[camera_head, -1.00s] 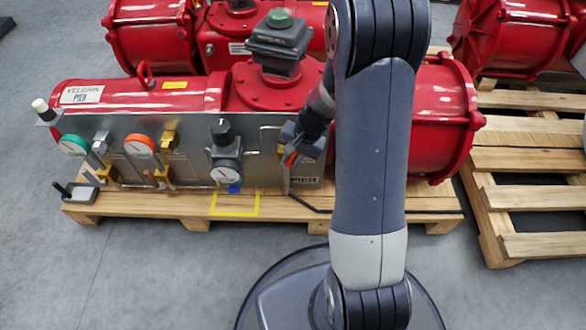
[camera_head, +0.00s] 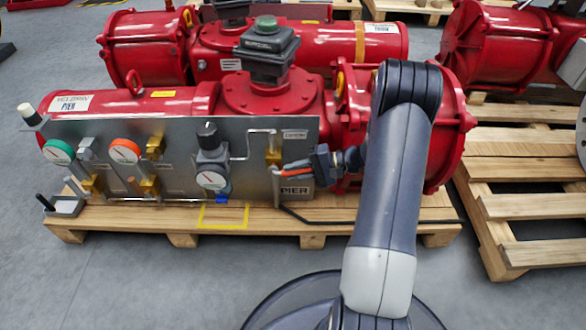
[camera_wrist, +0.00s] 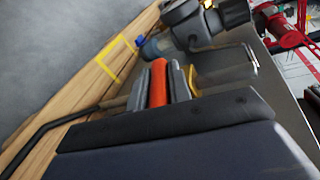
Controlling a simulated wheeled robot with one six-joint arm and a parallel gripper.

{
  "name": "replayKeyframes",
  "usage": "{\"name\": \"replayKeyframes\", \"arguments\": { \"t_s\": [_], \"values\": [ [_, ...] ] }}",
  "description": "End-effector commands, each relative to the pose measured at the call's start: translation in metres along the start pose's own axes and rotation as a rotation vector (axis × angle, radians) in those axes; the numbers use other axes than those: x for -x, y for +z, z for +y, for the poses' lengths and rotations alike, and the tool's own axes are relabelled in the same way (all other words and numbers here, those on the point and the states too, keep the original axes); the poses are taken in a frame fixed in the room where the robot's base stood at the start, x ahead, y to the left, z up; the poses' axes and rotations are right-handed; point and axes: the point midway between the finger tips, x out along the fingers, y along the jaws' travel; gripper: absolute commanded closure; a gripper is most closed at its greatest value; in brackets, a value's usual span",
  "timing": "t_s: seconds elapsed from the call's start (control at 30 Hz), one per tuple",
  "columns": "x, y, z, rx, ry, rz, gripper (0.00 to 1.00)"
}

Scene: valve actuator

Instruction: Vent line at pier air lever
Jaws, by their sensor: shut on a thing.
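The pier air lever (camera_head: 290,173) has an orange-red handle on a brass valve (camera_head: 273,157) at the right end of the grey panel, just above the PIER label. Its handle points right, roughly level. My gripper (camera_head: 304,170) reaches it from the right and is shut on the handle. In the wrist view, the orange handle (camera_wrist: 158,82) shows between the dark fingers; the brass valve is mostly hidden behind them.
Red actuators (camera_head: 270,95) stand behind on a wooden pallet (camera_head: 175,222). A black hose (camera_head: 340,221) lies along the pallet's right part.

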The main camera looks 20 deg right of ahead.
Motion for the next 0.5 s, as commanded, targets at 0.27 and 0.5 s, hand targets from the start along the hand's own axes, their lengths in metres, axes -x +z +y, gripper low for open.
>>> {"name": "replayKeyframes", "arguments": {
  "t_s": [0.27,0.5],
  "values": [
    [-0.002,-0.003,0.014,-0.006,-0.188,-0.052,1.00],
    [-0.003,-0.005,0.019,-0.007,-0.280,-0.078,1.00]
  ]
}}
